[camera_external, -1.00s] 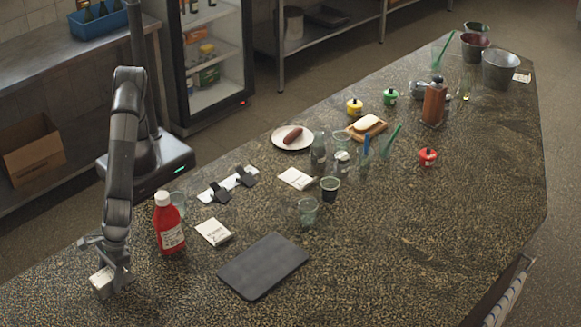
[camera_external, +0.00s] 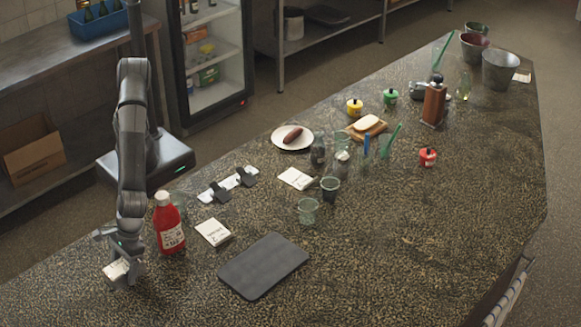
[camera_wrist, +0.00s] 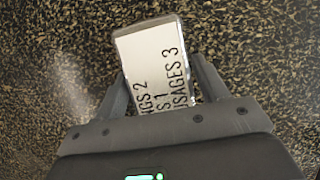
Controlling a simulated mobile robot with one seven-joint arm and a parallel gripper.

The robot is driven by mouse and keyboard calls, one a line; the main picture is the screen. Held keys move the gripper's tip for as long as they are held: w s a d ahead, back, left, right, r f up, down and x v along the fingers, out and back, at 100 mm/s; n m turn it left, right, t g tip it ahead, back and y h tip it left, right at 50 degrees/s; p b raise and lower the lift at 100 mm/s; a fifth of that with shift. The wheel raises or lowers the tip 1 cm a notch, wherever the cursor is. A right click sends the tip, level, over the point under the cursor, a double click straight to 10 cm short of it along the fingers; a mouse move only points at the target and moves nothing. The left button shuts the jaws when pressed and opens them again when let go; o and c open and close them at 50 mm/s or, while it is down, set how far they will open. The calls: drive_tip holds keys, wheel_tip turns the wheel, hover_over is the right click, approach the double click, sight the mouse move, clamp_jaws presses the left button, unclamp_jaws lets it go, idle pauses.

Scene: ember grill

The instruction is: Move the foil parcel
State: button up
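A small pale, silvery block, which I take for the foil parcel (camera_external: 117,268), is at my gripper near the left end of the counter. In the wrist view the parcel (camera_wrist: 152,62) shows a white face with printed words, "SAUSAGES 3" among them, and a grey edge. My gripper (camera_wrist: 160,85) has one finger along each side of it and appears shut on it. In the external view my gripper (camera_external: 122,272) points down. Whether the parcel touches the counter is hard to tell.
A red sauce bottle (camera_external: 168,224) stands close to the right of my gripper. Beyond it are a folded white card (camera_external: 213,232) and a dark flat slab (camera_external: 263,265). Glasses, a plate (camera_external: 292,138) and jars stand farther back. The counter's front left is clear.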

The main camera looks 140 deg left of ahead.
drive_tip(key=o, duration=0.3)
drive_tip(key=v, duration=0.9)
drive_tip(key=shift+w+r, duration=0.1)
drive_tip(key=shift+v, duration=0.8)
